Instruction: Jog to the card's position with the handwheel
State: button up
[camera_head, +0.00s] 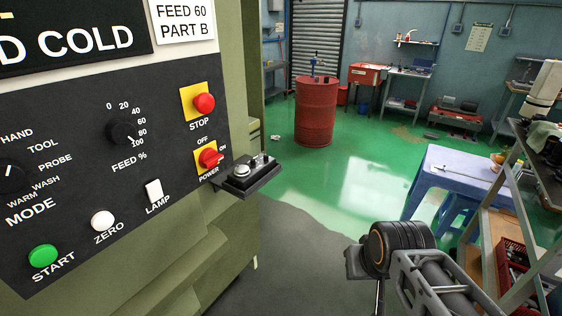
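A white card (182,20) at the top of the machine's panel reads "FEED 60 PART B". Below it, the black FEED % knob (122,132) has its white mark toward 100. The black MODE knob (11,178) is at the left edge, partly cut off. A small dark bracket (246,178) beside the panel carries a grey and metal device; I cannot tell whether it is the handwheel. My arm shows at the bottom right, apart from the panel. A dark end part (356,262) may belong to my gripper; its fingers cannot be made out.
The panel also has a red STOP button (204,103), a red POWER switch (210,158), a LAMP switch (153,191), a white ZERO button (103,221) and a green START button (43,256). A shelf cart (507,190) stands at right. The green floor between is open.

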aim_at(241, 171)
jog(key=z, duration=0.65)
jog(key=i, duration=0.9)
jog(key=u, duration=1.1)
